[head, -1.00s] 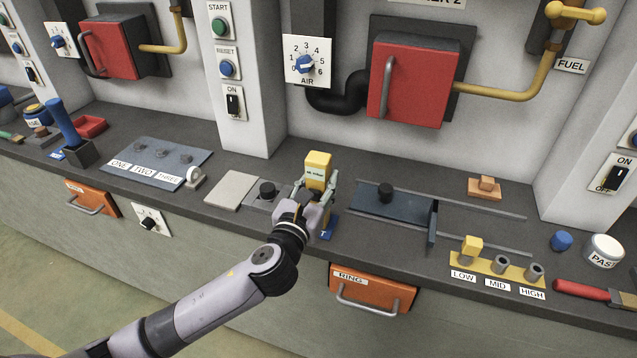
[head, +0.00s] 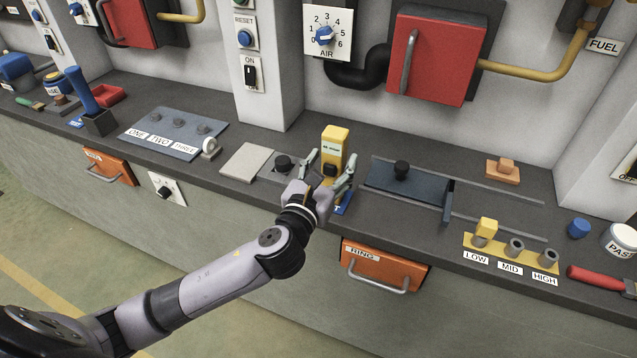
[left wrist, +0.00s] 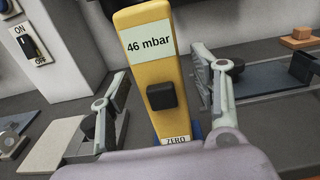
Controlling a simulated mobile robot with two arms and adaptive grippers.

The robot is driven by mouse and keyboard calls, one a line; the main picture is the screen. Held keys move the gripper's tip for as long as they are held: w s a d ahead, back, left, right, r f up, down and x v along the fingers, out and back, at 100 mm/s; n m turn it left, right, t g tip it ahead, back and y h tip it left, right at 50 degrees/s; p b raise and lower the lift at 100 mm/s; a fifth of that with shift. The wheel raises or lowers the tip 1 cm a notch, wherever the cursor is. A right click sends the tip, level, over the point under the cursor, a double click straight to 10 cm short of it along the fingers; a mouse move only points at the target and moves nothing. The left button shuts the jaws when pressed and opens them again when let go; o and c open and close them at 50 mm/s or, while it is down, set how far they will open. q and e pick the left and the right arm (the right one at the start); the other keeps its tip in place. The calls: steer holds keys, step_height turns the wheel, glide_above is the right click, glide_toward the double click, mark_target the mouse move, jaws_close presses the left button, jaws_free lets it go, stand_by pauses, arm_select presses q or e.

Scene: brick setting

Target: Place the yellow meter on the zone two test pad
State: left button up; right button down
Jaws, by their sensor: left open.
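The yellow meter (head: 334,150) stands upright on the bench. It also shows in the left wrist view (left wrist: 150,75), reading "46 mbar", with a black button and a ZERO label. A blue pad (head: 343,203), its label partly hidden and ending in T, shows at the meter's base. The meter appears to stand on it, though my gripper hides much of the contact. My left gripper (head: 331,172) is open, its fingers apart on either side of the meter. In the left wrist view (left wrist: 158,105) gaps show between the fingers and the meter. My right gripper is out of view.
A grey plate (head: 247,162) and a black knob (head: 283,163) lie left of the meter. A dark sliding plate (head: 405,182) with a knob is close on the right. An orange RING drawer (head: 384,266) is below the bench edge. A red burner door (head: 432,55) is behind.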

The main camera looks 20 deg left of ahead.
arm_select(q)
steer(key=s+b, duration=0.1)
steer(key=s, duration=0.8)
steer(key=shift+s+a, duration=0.15)
steer(key=shift+s, duration=0.25)
steer(key=shift+r, duration=0.1)
stand_by(0.4)
